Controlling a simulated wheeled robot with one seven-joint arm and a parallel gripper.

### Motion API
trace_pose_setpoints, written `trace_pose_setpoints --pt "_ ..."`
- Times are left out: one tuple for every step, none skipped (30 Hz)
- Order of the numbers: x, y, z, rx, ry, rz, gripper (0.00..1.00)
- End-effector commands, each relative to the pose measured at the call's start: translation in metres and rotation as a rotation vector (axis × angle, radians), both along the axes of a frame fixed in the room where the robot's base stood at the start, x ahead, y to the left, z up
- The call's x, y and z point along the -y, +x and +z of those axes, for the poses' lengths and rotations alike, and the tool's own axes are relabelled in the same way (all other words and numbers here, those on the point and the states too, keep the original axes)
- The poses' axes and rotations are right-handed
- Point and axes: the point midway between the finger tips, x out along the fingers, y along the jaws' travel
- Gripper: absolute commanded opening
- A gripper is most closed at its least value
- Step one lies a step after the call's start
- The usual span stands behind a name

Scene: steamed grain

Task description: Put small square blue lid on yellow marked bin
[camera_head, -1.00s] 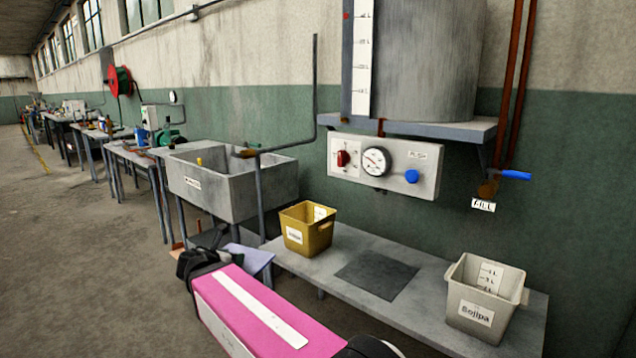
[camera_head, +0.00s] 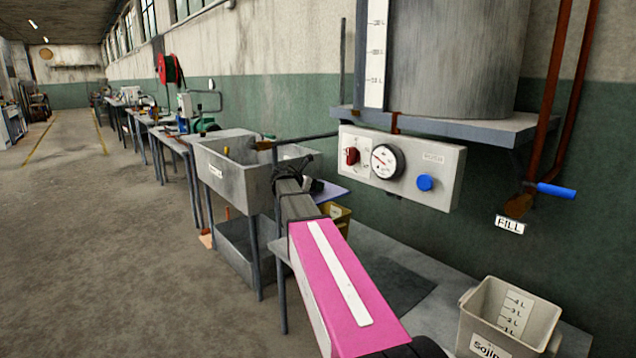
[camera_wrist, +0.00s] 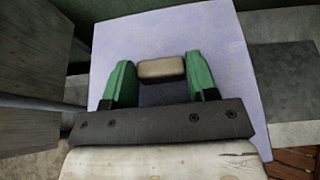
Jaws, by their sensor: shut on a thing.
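My gripper (camera_wrist: 161,74) is shut on the tan knob of a pale blue square lid (camera_wrist: 225,60). The green fingers are on either side of the knob in the wrist view. In the head view the lid (camera_head: 332,192) shows partly past my wrist, and appears above the yellow bin (camera_head: 341,214). The bin stands on the grey bench, mostly hidden behind the lid and my pink arm. Whether lid and bin touch cannot be told.
A whitish bin (camera_head: 508,315) stands on the right of the bench (camera_head: 440,300). A concrete sink (camera_head: 235,172) is left of my gripper. A control panel (camera_head: 400,166) with a blue knob and a tank shelf (camera_head: 440,125) are on the wall above.

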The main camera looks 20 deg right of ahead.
Motion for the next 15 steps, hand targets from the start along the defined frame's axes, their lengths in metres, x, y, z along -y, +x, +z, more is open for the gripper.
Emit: trace_pose_setpoints --pt "0.009 0.008 0.005 0.001 -0.001 -0.01 0.22" --pt "0.012 0.01 0.006 0.001 -0.001 -0.013 0.22" --pt "0.015 0.011 0.008 0.001 0.0 -0.017 0.22" --pt "0.017 0.012 0.009 0.001 0.0 -0.019 0.22" --pt "0.018 0.012 0.009 0.0 0.0 -0.02 0.22" --pt "0.019 0.012 0.008 0.0 0.0 -0.021 0.22" --pt "0.019 0.012 0.007 0.0 0.0 -0.022 0.22" --pt "0.019 0.012 0.006 0.0 0.0 -0.022 0.22" --pt "0.019 0.012 0.004 0.0 0.0 -0.022 0.22" --pt "0.019 0.012 0.002 -0.001 0.0 -0.021 0.22" --pt "0.019 0.012 0.0 -0.001 0.0 -0.021 0.22" --pt "0.019 0.011 -0.003 -0.001 0.001 -0.021 0.22" --pt "0.019 0.011 -0.006 -0.001 0.001 -0.021 0.22" --pt "0.019 0.011 -0.009 -0.001 0.001 -0.021 0.22" --pt "0.019 0.011 -0.012 -0.001 0.001 -0.021 0.22"
